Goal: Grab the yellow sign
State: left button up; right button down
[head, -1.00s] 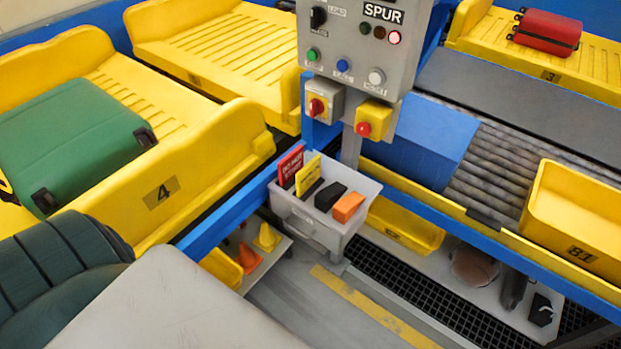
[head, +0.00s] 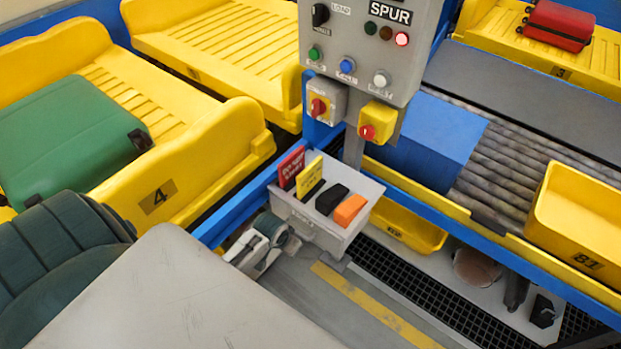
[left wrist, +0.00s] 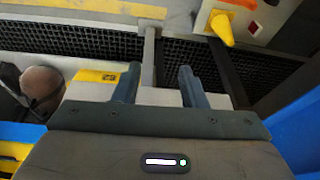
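The yellow sign (head: 309,181) stands upright in a grey bin (head: 322,232) below the control panel in the head view. It is just right of a red sign (head: 291,167), with a black block (head: 331,199) and an orange block (head: 350,210) to its right. My left gripper (head: 258,242) is low, left of and below the bin's front, apart from the sign. In the left wrist view its two fingers (left wrist: 158,86) are spread, with nothing clearly held between them. The sign cannot be made out there. My right gripper is not in view.
A control panel (head: 360,45) with a red-knobbed yellow box (head: 378,122) hangs above the bin. A blue rail (head: 238,204) runs along the bin's left. A blue box (head: 432,138) lies behind. A cone (left wrist: 222,27) shows in the left wrist view.

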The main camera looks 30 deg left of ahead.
pick_arm(q)
jog(key=shift+t, duration=0.3)
jog(key=w+r, duration=0.2)
jog(key=r, duration=0.2)
jog(key=w+a+r, duration=0.1)
jog(key=w+r, duration=0.2)
jog(key=r, duration=0.1)
jog(key=w+r, duration=0.2)
jog(key=r, duration=0.2)
jog(key=shift+w+a, duration=0.15)
jog(key=shift+w, duration=0.1)
jog(key=m, duration=0.1)
send_near(309, 168)
jog(key=shift+s+a+f+t+h, duration=0.15)
jog(key=shift+f+t+h, duration=0.15)
jog(key=shift+f+h, duration=0.15)
jog(key=p+x, duration=0.1)
jog(key=x, duration=0.4)
jog(key=shift+a+f, duration=0.1)
jog(key=shift+f, duration=0.05)
jog(key=p+x, duration=0.2)
jog(key=x, duration=0.3)
jog(key=shift+a, duration=0.2)
jog(key=shift+w+f, duration=0.2)
jog(key=shift+f+p, duration=0.2)
jog(key=shift+p, duration=0.15)
jog(key=shift+c, duration=0.2)
